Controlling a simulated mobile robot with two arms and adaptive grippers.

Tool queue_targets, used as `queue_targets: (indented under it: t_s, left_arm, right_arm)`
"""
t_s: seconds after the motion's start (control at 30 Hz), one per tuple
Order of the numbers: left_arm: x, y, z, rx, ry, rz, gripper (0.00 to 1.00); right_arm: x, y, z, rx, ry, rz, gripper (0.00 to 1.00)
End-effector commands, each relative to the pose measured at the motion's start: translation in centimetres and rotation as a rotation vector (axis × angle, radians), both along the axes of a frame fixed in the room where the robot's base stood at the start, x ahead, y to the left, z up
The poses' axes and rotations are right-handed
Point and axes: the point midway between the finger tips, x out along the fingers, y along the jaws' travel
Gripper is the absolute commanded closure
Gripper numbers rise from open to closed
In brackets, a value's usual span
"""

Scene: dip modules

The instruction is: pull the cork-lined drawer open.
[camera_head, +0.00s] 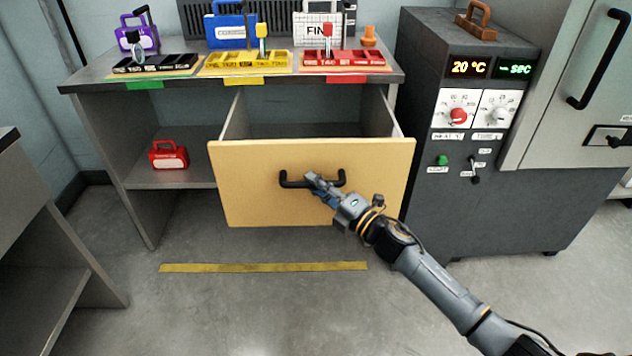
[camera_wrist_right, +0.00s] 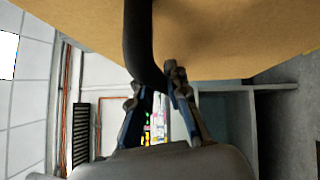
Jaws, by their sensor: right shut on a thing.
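The drawer has a tan front (camera_head: 250,190) and stands pulled out from under the workbench, with its grey inside showing behind the front. A black bar handle (camera_head: 296,183) is fixed across the front. My right gripper (camera_head: 314,182) is shut on the handle, right of its middle. In the right wrist view the handle (camera_wrist_right: 140,45) runs down to the two fingertips (camera_wrist_right: 158,82), and the tan drawer front (camera_wrist_right: 225,35) fills the top. My left gripper is not in view.
The workbench top (camera_head: 88,76) carries black, yellow and red trays and several cases. A red case (camera_head: 168,155) sits on the shelf left of the drawer. A dark oven unit (camera_head: 425,150) stands close at right. Yellow floor tape (camera_head: 263,267) lies in front; the floor there is clear.

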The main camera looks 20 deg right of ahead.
Motion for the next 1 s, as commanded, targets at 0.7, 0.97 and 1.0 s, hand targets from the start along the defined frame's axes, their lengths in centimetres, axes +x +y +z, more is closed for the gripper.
queue_targets:
  t_s: [0.7,0.97,1.0]
  left_arm:
    - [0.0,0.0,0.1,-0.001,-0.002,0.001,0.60]
    - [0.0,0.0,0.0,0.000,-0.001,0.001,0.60]
    - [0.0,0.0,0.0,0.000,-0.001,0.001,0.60]
  right_arm:
    - [-0.3,-0.2,-0.1,0.000,0.002,-0.001,0.61]
    - [-3.7,-2.1,-0.8,0.000,0.004,0.000,0.61]
    - [-4.5,-2.5,-0.9,0.000,0.004,0.000,0.61]
